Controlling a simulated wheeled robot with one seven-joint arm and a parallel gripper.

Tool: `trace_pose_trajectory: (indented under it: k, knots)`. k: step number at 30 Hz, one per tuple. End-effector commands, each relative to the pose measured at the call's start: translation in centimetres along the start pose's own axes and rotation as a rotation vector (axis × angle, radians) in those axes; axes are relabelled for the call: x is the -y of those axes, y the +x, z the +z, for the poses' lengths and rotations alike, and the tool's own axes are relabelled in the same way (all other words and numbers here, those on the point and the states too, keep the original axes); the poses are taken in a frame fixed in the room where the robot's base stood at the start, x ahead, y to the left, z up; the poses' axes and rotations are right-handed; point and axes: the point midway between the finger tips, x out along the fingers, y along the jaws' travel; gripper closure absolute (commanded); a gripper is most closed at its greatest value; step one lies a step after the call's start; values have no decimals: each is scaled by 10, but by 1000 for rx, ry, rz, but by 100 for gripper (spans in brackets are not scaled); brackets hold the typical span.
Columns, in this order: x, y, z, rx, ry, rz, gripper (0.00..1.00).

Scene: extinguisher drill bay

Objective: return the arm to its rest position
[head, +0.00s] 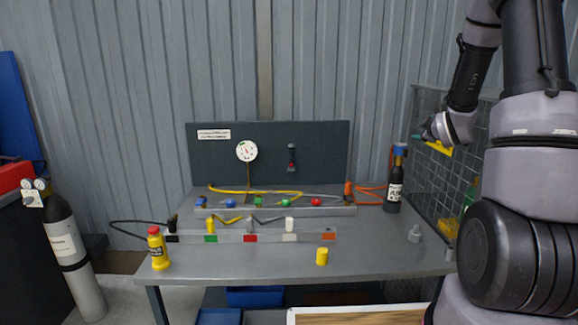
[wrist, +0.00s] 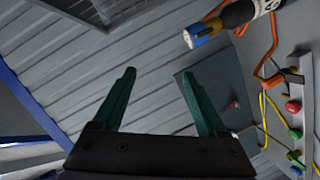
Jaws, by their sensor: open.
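My arm shows at the right of the head view, bent, with its wrist in front of the wire mesh panel. My gripper (wrist: 158,95) fills the lower middle of the wrist view. Its two green fingers stand wide apart with nothing between them. In the head view the fingers are too small and too hidden to make out clearly. A black bottle with a blue cap (head: 396,180) stands on the bench to the left of the wrist; it also shows at the top of the wrist view (wrist: 235,16), apart from the fingers.
The grey bench (head: 390,256) holds a rail with coloured valves (head: 290,211), a label strip (head: 270,237), a yellow bottle (head: 159,250) and a yellow cylinder (head: 322,256). A mesh panel (head: 425,125) rises at the right. A gas cylinder (head: 72,255) stands at left.

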Motion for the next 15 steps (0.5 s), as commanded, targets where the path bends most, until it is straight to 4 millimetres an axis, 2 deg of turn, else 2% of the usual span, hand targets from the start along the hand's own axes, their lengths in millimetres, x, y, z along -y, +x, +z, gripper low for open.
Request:
trace_pose_trajectory:
  k: [1,6,11,15]
  knots:
    - [-13,-14,-16,20,72,-13,25]
    - [-28,-68,-50,126,352,-100,25]
    - [-29,-134,-78,228,610,-191,25]
    - [-18,-199,-101,323,829,-280,25]
